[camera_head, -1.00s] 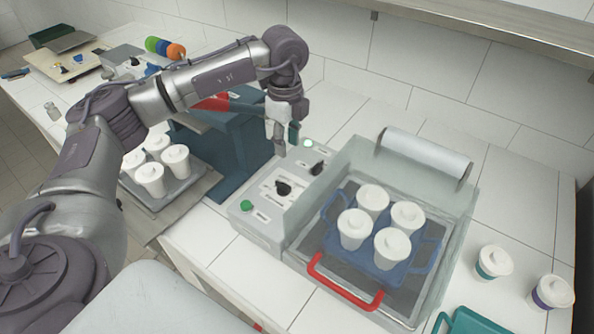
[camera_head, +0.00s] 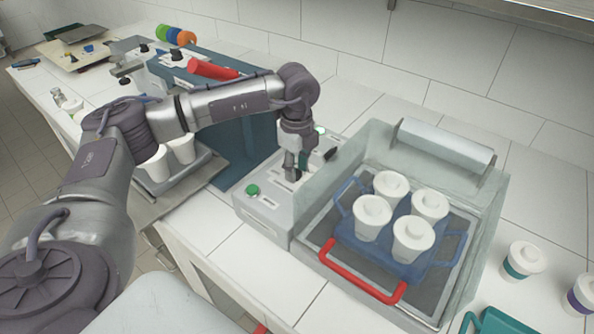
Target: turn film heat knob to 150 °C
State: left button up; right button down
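The control panel (camera_head: 279,208) of the sealing machine has a green button (camera_head: 253,190) and dark knobs. One knob (camera_head: 331,154) shows clear at the upper right of the panel. A second knob (camera_head: 292,176) is mostly hidden behind my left gripper (camera_head: 297,165). The gripper points down right at this knob; I cannot tell whether it touches it or how far its fingers are apart. The labels are too small to read, so I cannot tell which knob is the film heat one. My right gripper is out of view.
Beside the panel, a blue rack (camera_head: 347,227) with several lidded white cups sits inside the clear-walled machine with a red handle (camera_head: 362,272). A film roll (camera_head: 446,143) lies at its back. Two cups (camera_head: 523,260) stand at the right. A blue machine (camera_head: 247,145) stands behind my arm.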

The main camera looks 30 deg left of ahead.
pick_arm(q)
jog(key=shift+c, duration=1)
grip_shut()
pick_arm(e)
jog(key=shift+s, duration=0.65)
